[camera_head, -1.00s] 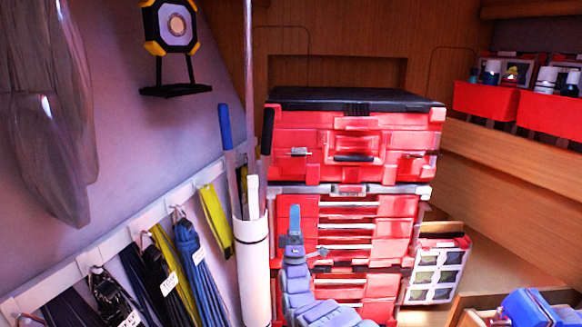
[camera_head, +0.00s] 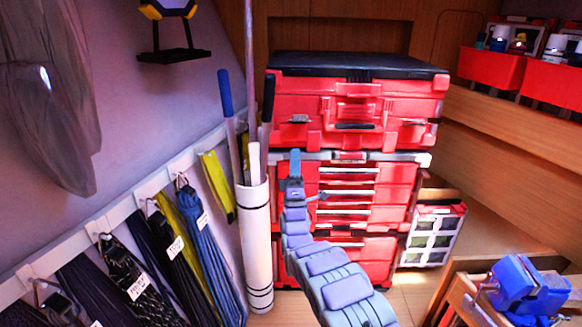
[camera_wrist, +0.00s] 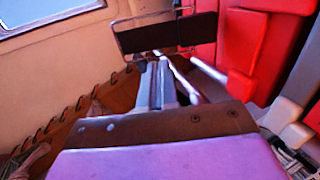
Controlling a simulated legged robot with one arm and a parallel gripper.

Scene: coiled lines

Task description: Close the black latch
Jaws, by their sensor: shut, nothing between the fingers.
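A red toolbox (camera_head: 290,97) with a black lid tops a red stack in the head view. On its front are a small dark latch (camera_head: 299,119) at left, a black bar (camera_head: 353,126) at centre and another catch (camera_head: 412,122) at right. I cannot tell whether the latch is open. My gripper (camera_head: 294,158) is shut and empty, pointing up in front of the stack, below the left latch. In the wrist view the shut fingers (camera_wrist: 162,68) point at a dark flat plate (camera_wrist: 166,33) in a thin metal frame, beside red casing (camera_wrist: 245,45). Contact is unclear.
A white tube (camera_head: 256,235) holding poles stands close left of my arm. Coiled lines (camera_head: 200,245) hang on the left wall. A red organizer (camera_head: 432,235) leans at right, and a blue vise (camera_head: 525,290) is at front right.

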